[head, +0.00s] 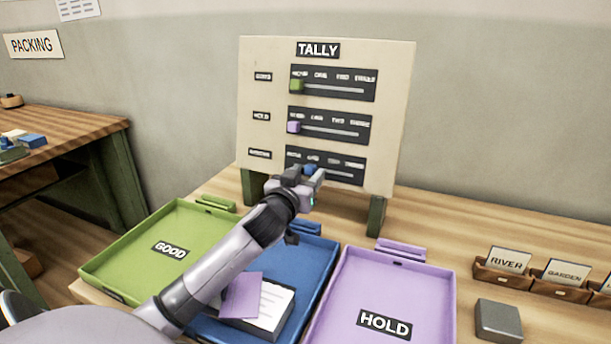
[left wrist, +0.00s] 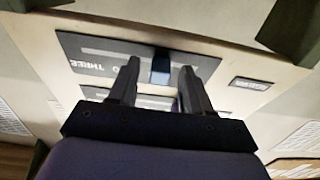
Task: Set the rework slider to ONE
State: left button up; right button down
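The tally board (head: 400,110) stands upright with three slider panels. The rework slider panel (head: 345,172) is the lowest, with a small plate at its left whose word is too blurred to read. My right gripper is not in view.
A green GOOD tray (head: 195,225), a blue tray (head: 315,262) with papers, and a purple HOLD tray (head: 430,290) lie before the board. A grey block (head: 498,320) and card holders (head: 500,275) are at right. The green and purple knobs sit at the left of the upper sliders.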

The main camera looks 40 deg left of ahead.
pick_arm(q)
jog(key=shift+s, duration=0.1)
jog(key=v, duration=0.7)
jog(key=shift+r, duration=0.15)
dwell(0.6)
